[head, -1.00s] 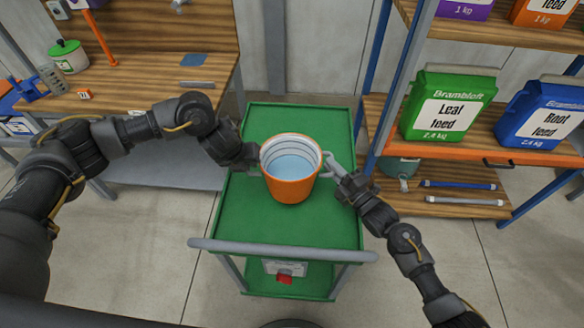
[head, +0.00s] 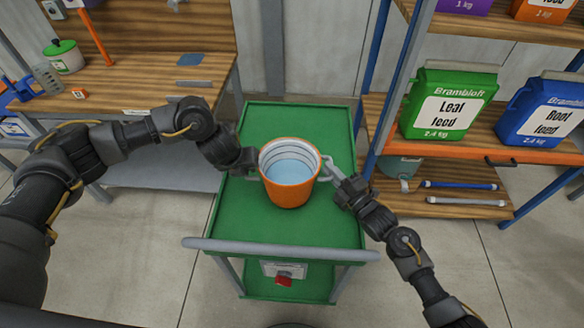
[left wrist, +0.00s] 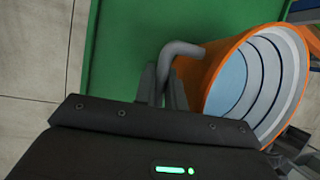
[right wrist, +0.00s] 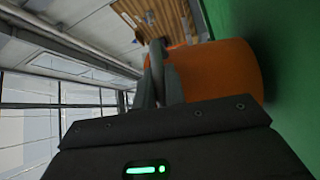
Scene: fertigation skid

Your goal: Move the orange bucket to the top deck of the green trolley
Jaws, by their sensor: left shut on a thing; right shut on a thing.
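The orange bucket (head: 289,190) is upright at the green trolley's top deck (head: 255,225), with pale blue liquid inside and a ringed white inner wall. I cannot tell whether its base touches the deck. My left gripper (head: 254,164) is shut on the bucket's left grey handle, which also shows in the left wrist view (left wrist: 180,50). My right gripper (head: 338,182) is shut on the right handle. The orange bucket wall shows beside the fingers in the right wrist view (right wrist: 215,75).
The trolley's grey push bar (head: 280,249) runs along its near edge. A wooden workbench (head: 150,85) stands to the left. Shelving on the right holds a green Leaf feed bag (head: 450,105) and a blue Root feed bag (head: 545,115). The deck around the bucket is clear.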

